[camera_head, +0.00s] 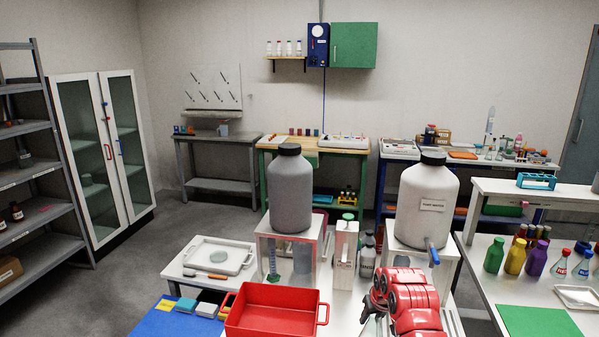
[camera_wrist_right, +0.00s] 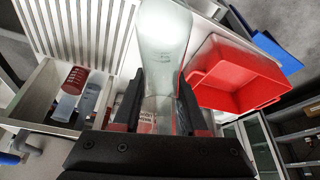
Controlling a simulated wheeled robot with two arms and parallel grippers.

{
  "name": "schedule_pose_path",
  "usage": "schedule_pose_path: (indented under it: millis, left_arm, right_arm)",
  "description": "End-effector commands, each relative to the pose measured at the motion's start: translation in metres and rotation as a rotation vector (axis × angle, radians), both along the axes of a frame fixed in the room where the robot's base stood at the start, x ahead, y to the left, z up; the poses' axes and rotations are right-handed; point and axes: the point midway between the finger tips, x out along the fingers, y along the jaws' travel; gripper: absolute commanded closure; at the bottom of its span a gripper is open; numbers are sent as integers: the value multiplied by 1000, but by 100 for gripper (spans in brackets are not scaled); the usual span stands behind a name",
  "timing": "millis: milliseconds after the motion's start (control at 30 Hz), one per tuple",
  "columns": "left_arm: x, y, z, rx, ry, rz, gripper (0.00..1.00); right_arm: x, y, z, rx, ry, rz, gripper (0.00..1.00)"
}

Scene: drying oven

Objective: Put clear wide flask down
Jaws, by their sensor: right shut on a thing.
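The clear wide flask (camera_wrist_right: 163,45) is between the two dark fingers of my right gripper (camera_wrist_right: 158,103) in the right wrist view. The fingers are shut on its narrower part, and its wide pale body extends away from them. In the head view my red right arm comes in at the lower right, with the right gripper (camera_head: 371,312) low at the front bench, partly hidden. I cannot make out the flask clearly there, nor tell whether it touches a surface. My left gripper is not in view.
A red tray (camera_head: 270,316) lies left of my right gripper; its wall (camera_wrist_right: 225,80) is close to the flask in the wrist view. A grey jug (camera_head: 290,190) and a white jug (camera_head: 424,205) stand on raised stands behind. A white tray (camera_head: 196,268) is further left.

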Motion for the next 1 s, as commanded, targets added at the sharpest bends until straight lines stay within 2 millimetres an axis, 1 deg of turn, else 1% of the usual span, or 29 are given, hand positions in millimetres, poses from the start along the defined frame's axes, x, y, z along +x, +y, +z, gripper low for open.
schedule_pose_path:
  millis: [33, 100, 267, 433, 500, 633, 700, 800, 1000]
  left_arm:
    - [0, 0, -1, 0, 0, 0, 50]
    - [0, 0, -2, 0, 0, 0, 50]
    - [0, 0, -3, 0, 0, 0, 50]
    - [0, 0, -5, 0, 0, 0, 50]
    - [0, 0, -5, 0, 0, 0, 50]
    - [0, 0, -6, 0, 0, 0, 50]
    - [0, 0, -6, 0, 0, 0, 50]
    - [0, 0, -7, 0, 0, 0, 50]
    - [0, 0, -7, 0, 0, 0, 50]
  right_arm:
    - [-6, 7, 1, 8, -5, -4, 100]
    - [-17, 13, 3, 8, -4, -8, 100]
    - [-46, 23, 2, 7, -1, -31, 100]
    - [-82, 27, -2, 6, -2, -65, 100]
    - [-99, 29, -7, 5, 2, -79, 100]
    - [-123, 30, -12, 2, 0, -104, 100]
    - [-132, 30, -15, 0, 0, -113, 100]
    - [-141, 30, -16, -1, -1, -123, 100]
    - [-145, 30, -18, -2, 1, -126, 100]
